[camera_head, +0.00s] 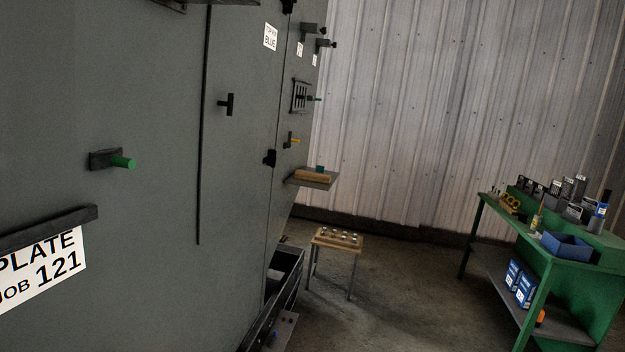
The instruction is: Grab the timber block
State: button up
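A timber-coloured block (312,176) lies on a small grey shelf (327,183) that sticks out from the far part of the grey enclosure wall. A small blue item (320,168) sits at the block, on it or just behind it; I cannot tell which. The block is small and far off in the view. My gripper does not show in this frame, so its distance from the block cannot be seen.
A small wooden-topped stand (337,240) and an open dark drawer (285,282) stand low. A green workbench (548,262) is right. Floor between is clear.

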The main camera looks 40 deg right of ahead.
aim_at(322, 178)
jog(key=z, duration=1.7)
jog(key=i, duration=5.7)
jog(key=u, duration=0.1)
